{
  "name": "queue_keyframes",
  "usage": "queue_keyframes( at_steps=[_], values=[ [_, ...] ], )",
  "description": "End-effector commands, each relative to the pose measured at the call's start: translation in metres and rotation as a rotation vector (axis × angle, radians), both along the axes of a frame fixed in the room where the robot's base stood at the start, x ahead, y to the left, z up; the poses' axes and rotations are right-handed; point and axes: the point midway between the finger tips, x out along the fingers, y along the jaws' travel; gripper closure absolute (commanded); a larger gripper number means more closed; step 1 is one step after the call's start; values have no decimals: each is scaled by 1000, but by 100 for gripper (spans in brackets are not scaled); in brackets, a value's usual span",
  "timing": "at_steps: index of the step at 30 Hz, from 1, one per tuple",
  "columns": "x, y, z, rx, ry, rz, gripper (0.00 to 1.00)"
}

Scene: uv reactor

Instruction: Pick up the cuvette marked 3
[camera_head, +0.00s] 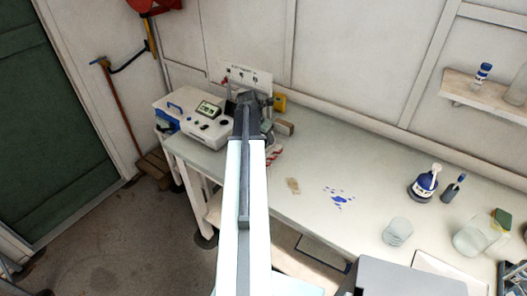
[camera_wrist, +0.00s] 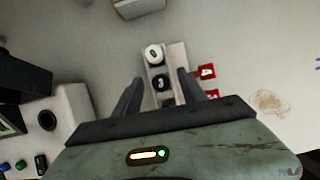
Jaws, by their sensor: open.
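In the wrist view a pale narrow rack (camera_wrist: 180,55) stands on the bench, holding a white round top (camera_wrist: 153,53) and a dark round top (camera_wrist: 161,83). The dark one bears a pale mark that looks like a 3; I take it as the cuvette marked 3. My gripper (camera_wrist: 160,76) is open, with one finger on each side of the rack and the dark top between them. I cannot tell how high the fingers are above it. In the head view my arm hides the rack and most of my gripper.
Red tags (camera_wrist: 207,71) lie right of the rack, close to the right finger. A white instrument (camera_head: 203,122) stands left on the bench (camera_head: 320,160). A block (camera_head: 284,127) lies behind. Blue spots (camera_head: 338,197), a bottle (camera_head: 426,182) and glassware (camera_head: 397,231) are to the right.

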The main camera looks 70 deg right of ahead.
Motion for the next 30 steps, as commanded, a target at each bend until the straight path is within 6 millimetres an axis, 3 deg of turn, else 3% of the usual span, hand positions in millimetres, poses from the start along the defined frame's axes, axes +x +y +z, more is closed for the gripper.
queue_keyframes(
  at_steps=[1, 8, 13, 14, 23, 30],
  values=[
    [0, -3, -13, 0, 0, 0, 51],
    [-1, -4, -10, 0, -1, 1, 51],
    [0, -3, -9, 0, -1, 1, 96],
    [0, -3, -9, 0, -1, 1, 100],
    [0, -3, -8, 0, -1, 1, 100],
    [0, -3, 21, 0, 0, 2, 100]
  ],
)
